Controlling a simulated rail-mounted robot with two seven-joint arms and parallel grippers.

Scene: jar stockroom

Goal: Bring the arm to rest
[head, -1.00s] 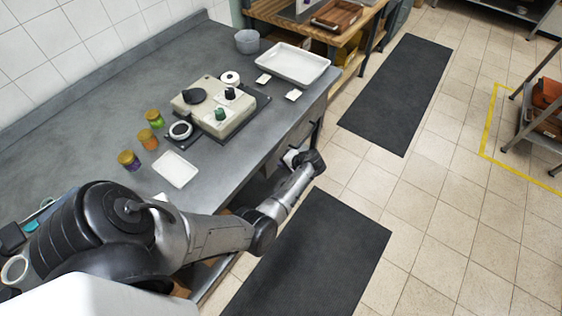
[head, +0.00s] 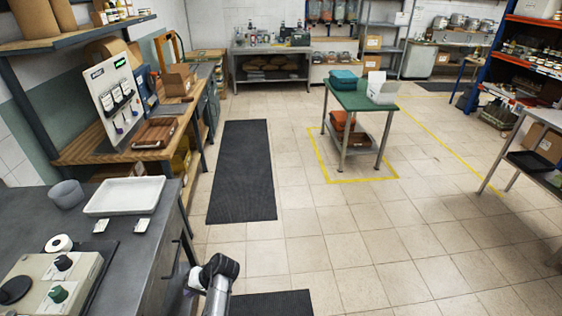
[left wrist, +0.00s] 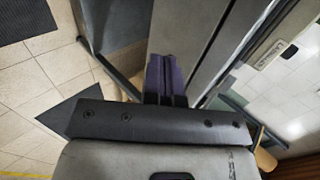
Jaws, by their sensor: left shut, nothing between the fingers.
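My left arm shows in the head view at the bottom, its wrist beside the right end of the grey counter (head: 150,255). My left gripper (head: 193,279) is at that wrist, low in front of the counter's side; its fingertips are not clear there. In the left wrist view the two purple-grey fingers of the left gripper (left wrist: 164,72) lie together, shut and empty. A grey panel and a slanted metal face are close beyond them. My right gripper is in neither view.
On the counter are a white tray (head: 125,196), a grey bowl (head: 66,194) and a beige device (head: 50,285) with knobs. Dark mats (head: 242,170) lie on the tiled floor. A green-topped table (head: 362,97) stands inside yellow floor lines. The floor to the right of the arm is open.

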